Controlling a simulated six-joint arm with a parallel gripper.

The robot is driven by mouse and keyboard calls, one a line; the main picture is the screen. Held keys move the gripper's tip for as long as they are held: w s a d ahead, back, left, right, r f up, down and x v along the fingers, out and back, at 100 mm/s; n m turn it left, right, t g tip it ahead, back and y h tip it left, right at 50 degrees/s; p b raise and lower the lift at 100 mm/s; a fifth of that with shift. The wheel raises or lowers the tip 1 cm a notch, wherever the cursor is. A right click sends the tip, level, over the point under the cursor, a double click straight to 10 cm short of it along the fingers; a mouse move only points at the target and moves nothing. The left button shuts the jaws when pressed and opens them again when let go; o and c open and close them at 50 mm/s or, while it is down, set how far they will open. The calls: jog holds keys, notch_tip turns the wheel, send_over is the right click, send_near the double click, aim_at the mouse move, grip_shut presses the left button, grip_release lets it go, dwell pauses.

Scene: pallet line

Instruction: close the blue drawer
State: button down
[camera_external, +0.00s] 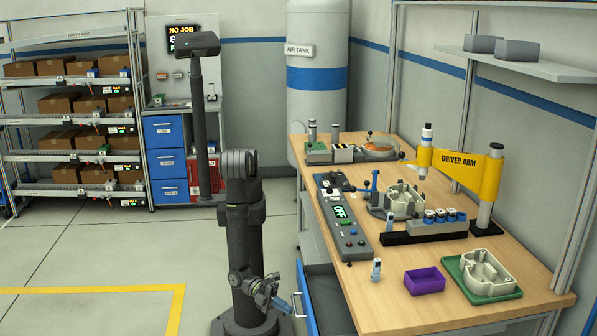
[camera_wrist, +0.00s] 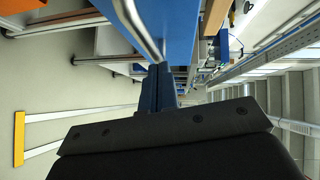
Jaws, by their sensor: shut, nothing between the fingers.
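The blue drawer (camera_external: 306,304) is under the front of the wooden workbench in the external view. It stands pulled out towards my arm, with its grey inside showing behind the blue front. The bottom of the picture cuts it off. My gripper (camera_external: 287,306) hangs low, just left of the drawer front, its fingers pointing at it. In the wrist view the blue front (camera_wrist: 186,28) fills the top middle, with a metal bar handle (camera_wrist: 138,28) along its left side. My shut, empty fingers (camera_wrist: 162,72) reach its lower edge; I cannot tell whether they touch.
The workbench (camera_external: 390,296) carries a control box (camera_external: 342,222), a purple bin (camera_external: 424,281), a green tray (camera_external: 466,280) and a yellow driver arm (camera_external: 465,172). A cabinet with several blue drawers (camera_external: 165,162) stands behind. The floor left of my arm is clear.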

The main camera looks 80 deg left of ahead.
aim_at(328, 310)
jog(key=w, duration=1.3)
jog(key=shift+w, duration=0.65)
jog(key=shift+w+r, duration=0.1)
jog(key=shift+w, duration=0.05)
jog(key=s, duration=0.5)
jog(key=shift+s+a+r, duration=0.25)
jog(key=shift+r, duration=0.15)
jog(key=v, duration=0.9)
